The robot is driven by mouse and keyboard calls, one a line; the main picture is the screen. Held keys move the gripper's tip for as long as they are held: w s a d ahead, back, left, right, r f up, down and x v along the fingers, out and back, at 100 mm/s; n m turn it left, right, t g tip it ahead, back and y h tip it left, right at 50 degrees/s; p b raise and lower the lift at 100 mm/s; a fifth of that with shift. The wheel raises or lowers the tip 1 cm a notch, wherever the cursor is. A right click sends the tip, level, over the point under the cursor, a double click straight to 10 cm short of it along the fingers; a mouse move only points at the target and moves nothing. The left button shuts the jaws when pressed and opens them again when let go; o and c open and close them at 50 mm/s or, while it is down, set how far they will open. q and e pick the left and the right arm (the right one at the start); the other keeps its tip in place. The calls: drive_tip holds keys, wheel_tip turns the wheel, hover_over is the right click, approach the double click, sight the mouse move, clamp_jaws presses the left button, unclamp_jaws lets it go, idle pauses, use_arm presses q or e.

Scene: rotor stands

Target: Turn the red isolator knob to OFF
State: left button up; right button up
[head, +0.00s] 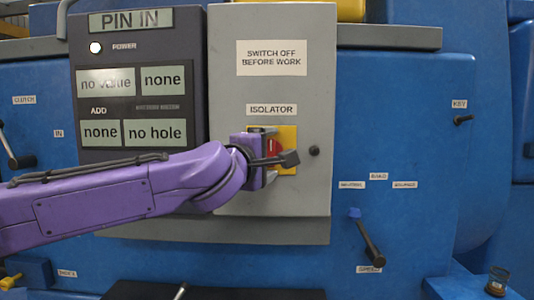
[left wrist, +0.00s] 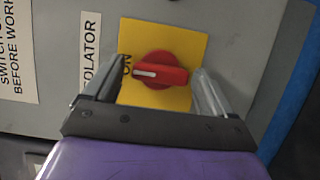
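The red isolator knob (left wrist: 160,70) sits on a yellow plate (left wrist: 192,46) on a grey box, and its white mark points at the word ON in the left wrist view. In the head view the knob (head: 275,152) is partly hidden behind my left gripper (head: 266,148). In the left wrist view my left gripper (left wrist: 158,88) is open, with one finger on each side of the knob. Gaps show between the fingers and the knob, so it is not gripped. My right gripper is not in view.
The grey isolator box (head: 222,90) carries a "SWITCH OFF BEFORE WORK" label (head: 272,57). A dark display panel (head: 140,50) stands to its left. A black lever (head: 368,240) sticks out from the blue machine (head: 420,120) at lower right. A small black knob (head: 314,151) sits right of the plate.

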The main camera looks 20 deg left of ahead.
use_arm(q)
drive_tip(key=c, duration=0.8)
drive_tip(key=shift+f+b, duration=0.25)
drive_tip(key=shift+b, duration=0.35)
drive_tip(key=shift+w+d+f+n+t+y+b, duration=0.15)
drive_tip(key=shift+n+t+y+b, duration=0.8)
drive_tip(key=shift+n+b, duration=2.65)
drive_tip(key=shift+s+d+r+n+t+y+b, duration=0.1)
drive_tip(key=shift+n+t+y+b, duration=0.15)
drive_tip(key=shift+n+y+b, duration=2.35)
drive_tip(key=shift+w+d+f+n+t+y+b, duration=0.2)
drive_tip(key=shift+n+t+b, duration=0.4)
drive_tip(key=shift+n+b, duration=3.95)
drive_tip(key=shift+s+a+r+n+y, duration=0.15)
drive_tip(key=shift+n+y, duration=0.1)
drive_tip(key=shift+n, duration=0.4)
drive_tip(key=o, duration=1.1)
drive_tip(key=shift+c, duration=0.2)
drive_tip(key=shift+s, duration=0.1)
